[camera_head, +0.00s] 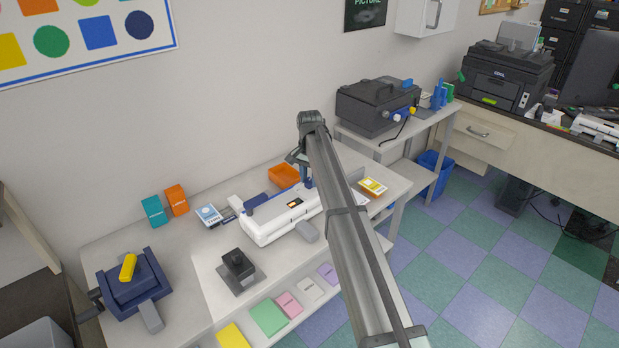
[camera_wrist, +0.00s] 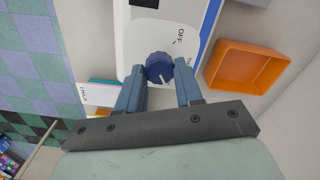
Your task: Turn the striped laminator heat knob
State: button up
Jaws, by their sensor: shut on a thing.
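In the head view, my gripper (camera_head: 304,172) is at the laminator's right end, where my arm hides part of the machine and the knob.
An orange tray (camera_wrist: 247,64) lies close to the knob. A black device (camera_head: 238,267) stands in front of the laminator, and a dark blue machine with a yellow handle (camera_head: 135,285) is at the left. A dark machine (camera_head: 375,105) stands on the far right table.

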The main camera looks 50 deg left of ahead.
aim_at(310, 180)
dwell(0.3)
jog(key=o, duration=1)
jog(key=shift+o, duration=0.2)
notch_tip(310, 180, up, 14)
jog(key=shift+f, duration=0.1)
dwell(0.5)
